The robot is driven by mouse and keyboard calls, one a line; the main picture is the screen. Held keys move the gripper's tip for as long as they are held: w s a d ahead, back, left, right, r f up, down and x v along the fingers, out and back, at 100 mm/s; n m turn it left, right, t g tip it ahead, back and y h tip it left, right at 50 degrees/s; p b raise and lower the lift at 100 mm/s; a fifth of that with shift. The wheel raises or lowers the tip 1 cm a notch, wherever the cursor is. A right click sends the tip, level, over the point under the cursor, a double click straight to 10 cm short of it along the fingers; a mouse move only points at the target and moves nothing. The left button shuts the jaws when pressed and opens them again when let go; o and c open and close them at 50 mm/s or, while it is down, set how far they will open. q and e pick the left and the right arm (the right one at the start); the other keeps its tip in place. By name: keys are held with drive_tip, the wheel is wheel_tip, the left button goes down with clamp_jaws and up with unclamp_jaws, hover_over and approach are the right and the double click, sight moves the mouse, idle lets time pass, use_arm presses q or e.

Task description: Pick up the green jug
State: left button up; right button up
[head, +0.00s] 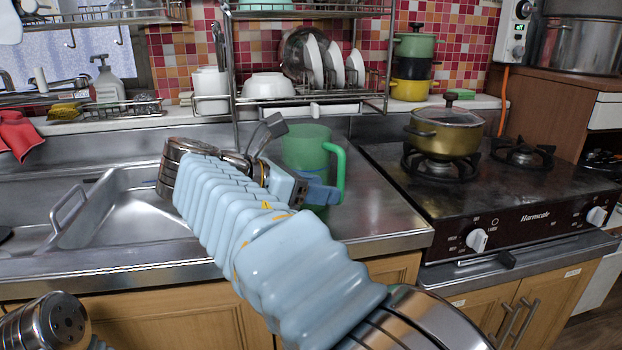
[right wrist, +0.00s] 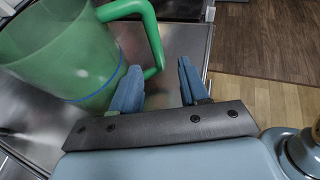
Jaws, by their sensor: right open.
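The green jug (head: 303,146) stands upright on the steel counter between the sink and the stove, its handle facing right. In the right wrist view the translucent green jug (right wrist: 60,50) fills the left side. My right gripper (head: 322,193) is in front of the jug's lower part and hides some of it. In the right wrist view my right gripper (right wrist: 157,82) is open. The lower end of the handle shows near the left finger, in the gap between the fingers; I cannot tell if they touch. My left gripper is not in view.
A stove (head: 480,200) with a gold lidded pot (head: 446,130) stands on the right. The sink (head: 130,205) is on the left. A wire dish rack (head: 310,98) with bowls and plates stands behind the jug. Bare counter (head: 385,215) lies right of the jug.

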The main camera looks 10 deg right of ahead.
drive_tip(key=x, duration=0.5)
drive_tip(key=shift+w+d+r, duration=0.1)
drive_tip(key=shift+w+d, duration=0.15)
drive_tip(key=shift+d, duration=0.05)
clamp_jaws()
